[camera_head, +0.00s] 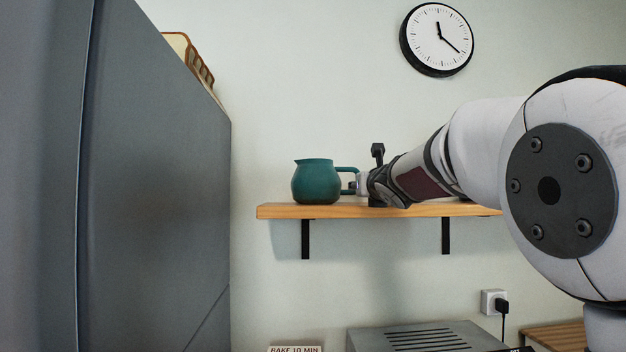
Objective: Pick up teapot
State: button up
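A teal teapot (317,183) stands upright on the left part of the wooden wall shelf (285,212). Its spout points left and its handle (347,170) points right. My gripper (359,186) reaches in from the right, just above the shelf, with its tip end at the handle. The fingers are small and partly hidden by the wrist, so I cannot tell whether they touch the handle or are open or shut. The teapot rests on the shelf.
A tall grey cabinet or fridge (150,190) fills the left side, with a tan rack-like object (188,58) on top. A round clock (437,39) hangs above. Below the shelf are a grey appliance (420,337) and a plugged wall socket (493,301). Black brackets (305,240) support the shelf.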

jog(key=shift+w+r+p, duration=0.2)
jog(key=shift+w+p, duration=0.65)
jog(key=shift+w, duration=0.2)
jog(key=shift+w+r+p, duration=0.15)
jog(key=shift+w+p, duration=0.65)
jog(key=shift+w, duration=0.25)
jog(key=shift+w+f, duration=0.1)
jog(key=shift+w, duration=0.45)
grip_shut()
